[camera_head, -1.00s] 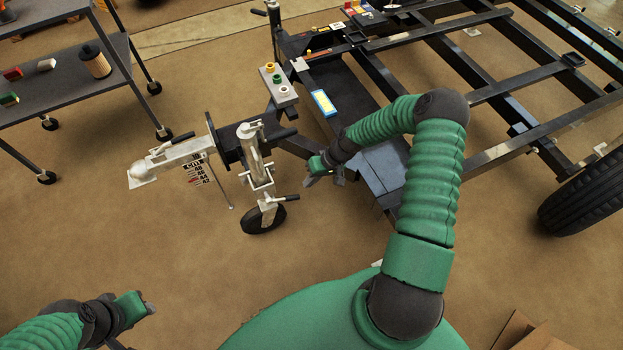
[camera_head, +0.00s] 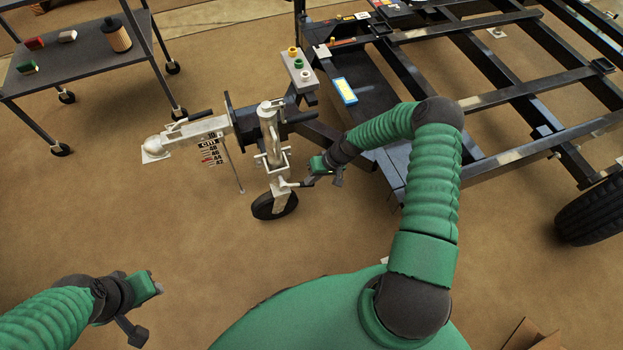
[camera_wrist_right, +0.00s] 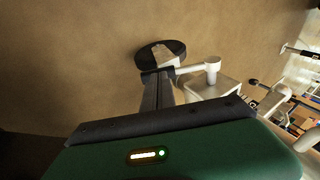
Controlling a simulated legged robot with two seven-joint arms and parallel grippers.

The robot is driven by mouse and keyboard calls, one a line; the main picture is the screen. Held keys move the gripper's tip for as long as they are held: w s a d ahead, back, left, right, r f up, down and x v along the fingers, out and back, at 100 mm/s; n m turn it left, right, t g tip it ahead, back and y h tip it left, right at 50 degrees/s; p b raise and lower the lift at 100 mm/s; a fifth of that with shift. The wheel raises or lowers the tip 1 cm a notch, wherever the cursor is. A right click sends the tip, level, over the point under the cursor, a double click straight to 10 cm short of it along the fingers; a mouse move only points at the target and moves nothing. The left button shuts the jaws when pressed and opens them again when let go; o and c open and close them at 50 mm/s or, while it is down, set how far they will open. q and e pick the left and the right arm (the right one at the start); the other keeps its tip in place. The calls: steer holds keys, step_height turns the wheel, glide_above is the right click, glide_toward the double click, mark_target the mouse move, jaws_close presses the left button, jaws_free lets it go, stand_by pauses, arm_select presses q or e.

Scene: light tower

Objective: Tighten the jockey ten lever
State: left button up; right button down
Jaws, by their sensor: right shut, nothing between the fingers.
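The jockey wheel (camera_head: 275,204) stands under a silver upright tube (camera_head: 269,135) on the trailer's front. A short lever (camera_head: 292,184) sticks out to the right just above the wheel. I cannot tell which lever is the named one. My right gripper (camera_head: 309,182) is at the outer end of the low lever, shut and empty; contact is unclear. In the right wrist view its shut fingers (camera_wrist_right: 159,90) point towards the wheel (camera_wrist_right: 160,56). My left gripper (camera_head: 158,287) is far off, low left, its jaws unclear.
The trailer frame (camera_head: 480,100) fills the upper right, with a button box (camera_head: 298,70) near its front. The silver coupling (camera_head: 190,138) reaches left. A wheeled cart (camera_head: 75,68) stands upper left. The floor at lower left is mostly clear.

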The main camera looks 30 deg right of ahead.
steer(key=shift+d+f+y+b, duration=0.15)
steer(key=shift+f+y+b, duration=0.15)
steer(key=shift+f+b, duration=0.25)
steer(key=w+a+f+t+y+b, duration=0.1)
steer(key=a+f+y+b, duration=0.4)
steer(key=b, duration=0.5)
steer(key=shift+a+f+m+t+y+b, duration=0.35)
steer(key=shift+f+t+y, duration=0.3)
steer(key=shift+f, duration=0.75)
steer(key=shift+w+a, duration=0.1)
